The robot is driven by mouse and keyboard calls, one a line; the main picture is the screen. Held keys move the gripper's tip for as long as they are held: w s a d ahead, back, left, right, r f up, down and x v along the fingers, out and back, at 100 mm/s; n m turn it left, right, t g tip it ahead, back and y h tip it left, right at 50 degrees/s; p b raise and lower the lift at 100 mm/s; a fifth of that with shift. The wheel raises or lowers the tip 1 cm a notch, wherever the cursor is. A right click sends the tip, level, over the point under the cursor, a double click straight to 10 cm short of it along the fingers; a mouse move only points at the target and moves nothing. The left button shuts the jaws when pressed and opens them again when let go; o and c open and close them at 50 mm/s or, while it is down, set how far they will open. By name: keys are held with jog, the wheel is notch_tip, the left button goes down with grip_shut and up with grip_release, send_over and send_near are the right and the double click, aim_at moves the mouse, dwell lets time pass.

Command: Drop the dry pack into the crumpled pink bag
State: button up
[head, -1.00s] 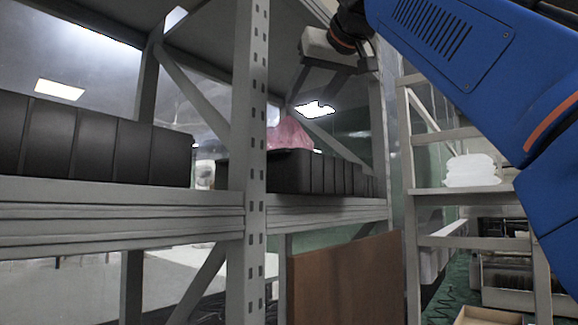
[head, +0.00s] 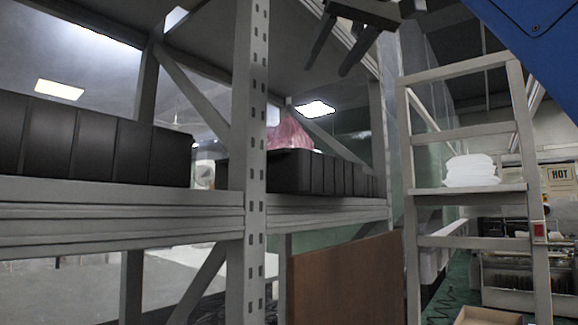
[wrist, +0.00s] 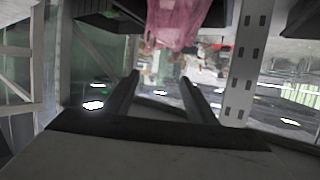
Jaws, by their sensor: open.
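The crumpled pink bag (head: 288,134) sits in a black bin on the shelf, its top showing above the rim. In the wrist view the bag (wrist: 176,22) shows at the top of the picture, beyond my fingers. My gripper (head: 327,68) is open at the top of the head view, above and to the right of the bag and apart from it. In the wrist view nothing shows between the two fingers (wrist: 159,98). I cannot make out a dry pack for certain in either view. The inside of the bag is hidden.
Black bins (head: 95,140) stand on the grey shelf (head: 120,215). A perforated grey upright (head: 251,120) stands left of the bag. A white stack (head: 470,170) rests on a stepped frame at the right. A brown panel (head: 345,280) stands below.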

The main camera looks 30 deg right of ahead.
jog(key=shift+v, duration=1.15)
jog(key=shift+s, duration=0.1)
